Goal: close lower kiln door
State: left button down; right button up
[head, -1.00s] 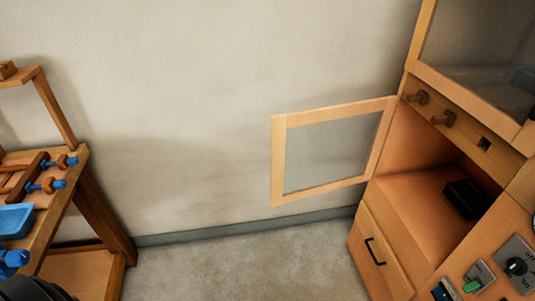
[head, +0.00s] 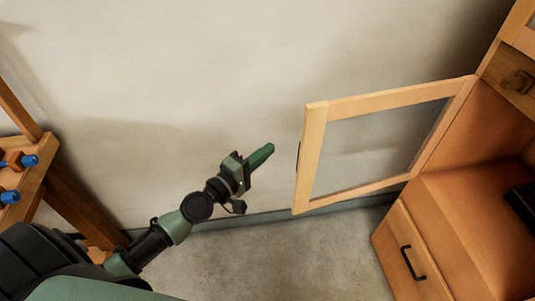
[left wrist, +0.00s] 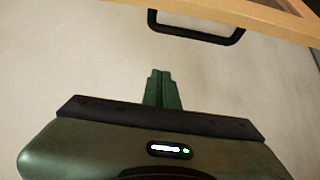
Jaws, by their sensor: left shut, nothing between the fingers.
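The lower kiln door (head: 312,158) is a light wooden frame with a glass pane. It stands wide open, swung out to the left from the orange-brown wooden cabinet (head: 455,215). My left gripper (head: 262,155) is shut and empty, a little left of the door's free edge and apart from it. In the left wrist view the closed green fingers (left wrist: 162,88) point toward a black handle (left wrist: 197,35) on the wooden door edge (left wrist: 265,15), with a gap between. My right gripper is not in view.
Below the opening is a drawer (head: 405,255) with a black handle. A dark box (head: 522,203) sits inside the compartment. A wooden rack (head: 30,185) with blue-ended pieces stands at the left. Bare floor (head: 290,260) lies between rack and cabinet.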

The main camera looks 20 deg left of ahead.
pick_arm(q)
jog(key=p+x, duration=0.1)
jog(key=x, duration=0.7)
jog(key=s+d+p, duration=0.1)
jog(key=s+d, duration=0.2)
jog(key=shift+f, duration=0.1)
